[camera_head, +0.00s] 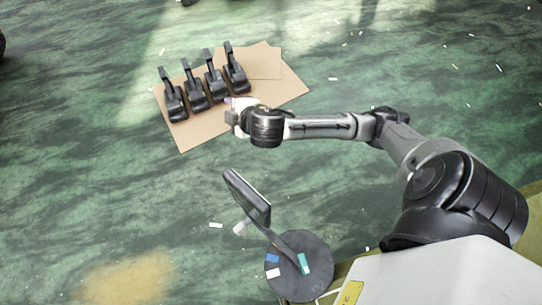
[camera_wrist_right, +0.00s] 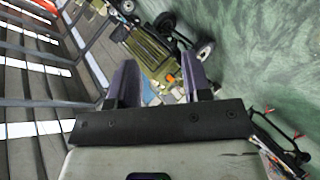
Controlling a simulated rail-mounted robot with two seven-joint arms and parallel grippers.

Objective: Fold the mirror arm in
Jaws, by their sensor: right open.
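The mirror arm shows in the head view as a dark rectangular mirror head (camera_head: 247,197) on a thin stalk. The stalk rises from a round dark base (camera_head: 312,282) at the bottom centre, and the arm leans up and to the left. My right gripper (camera_head: 236,113) is above and apart from the mirror head, near the cardboard. In the right wrist view my right gripper (camera_wrist_right: 160,82) has its two dark fingers spread with nothing held between them. The mirror arm cannot be made out clearly in that view. My left gripper is not in view.
Several black pedal-like parts (camera_head: 205,83) stand on flat brown cardboard (camera_head: 196,132) at upper left. The green floor (camera_head: 110,210) is mostly clear, with small scattered scraps. The right wrist view shows an olive wheeled frame (camera_wrist_right: 150,50) beyond the fingers and grey slatted racks (camera_wrist_right: 35,75) at left.

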